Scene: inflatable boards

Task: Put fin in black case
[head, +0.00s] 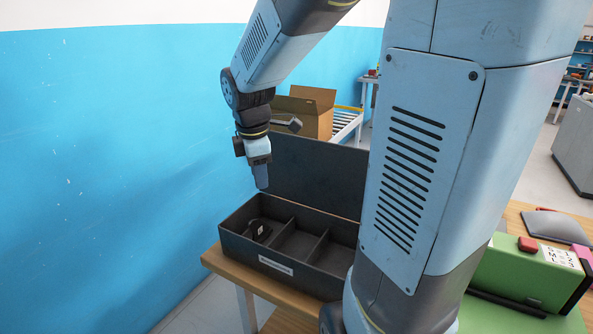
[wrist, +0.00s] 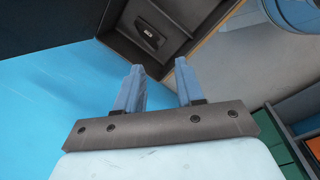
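The black case (head: 290,262) stands open on a wooden table, with its lid (head: 312,172) raised at the back. Its inside is split into compartments. A small black object with a pale mark (head: 258,231) lies in the left compartment; I cannot tell whether it is the fin. It also shows in the wrist view (wrist: 150,32), inside the case past my fingertips. My gripper (head: 262,184) points down above the left part of the case, apart from it. In the wrist view my gripper (wrist: 159,68) has its fingers spread with nothing between them. My arm hides the case's right end.
A blue wall (head: 100,170) runs along the left. A cardboard box (head: 305,112) stands behind the case. At the right are a green case (head: 525,272) and a grey flat item (head: 555,226). The middle compartment looks empty.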

